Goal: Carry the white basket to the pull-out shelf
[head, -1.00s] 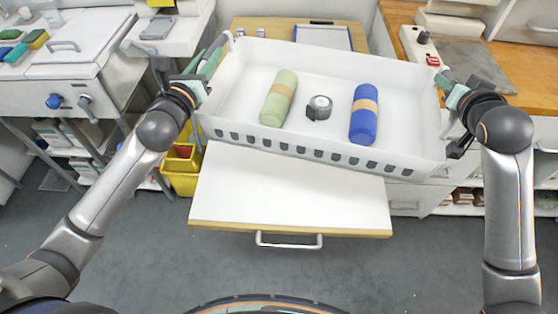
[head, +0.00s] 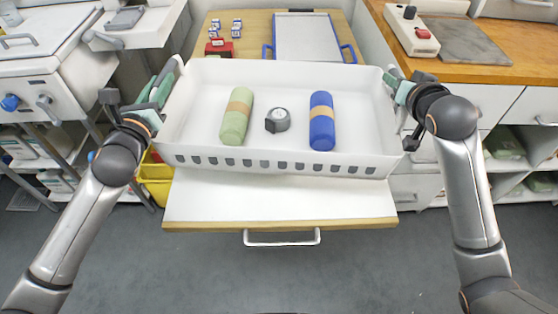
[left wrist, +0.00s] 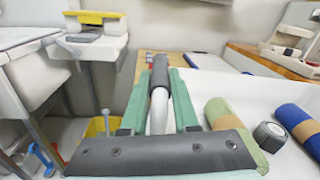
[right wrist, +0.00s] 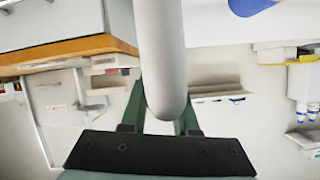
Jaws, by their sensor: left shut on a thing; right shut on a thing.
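The white basket (head: 275,160) is held between my two arms, over the white pull-out shelf (head: 280,203), whose front part shows below it. Inside lie a green roll (head: 236,117) with a tan band, a dark grey watch-like item (head: 277,120) and a blue roll (head: 321,121) with a tan band. My left gripper (head: 160,84) is shut on the basket's left end; its fingers close around the rim in the left wrist view (left wrist: 160,100). My right gripper (head: 397,86) is shut on the right end. Whether the basket's underside touches the shelf is hidden.
Behind the basket, a wooden worktop (head: 255,30) holds a framed white board (head: 308,38), a red block (head: 219,48) and several small items. A yellow bin (head: 155,180) stands left under the counter. A wooden counter (head: 450,45) is at right. The floor in front is clear.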

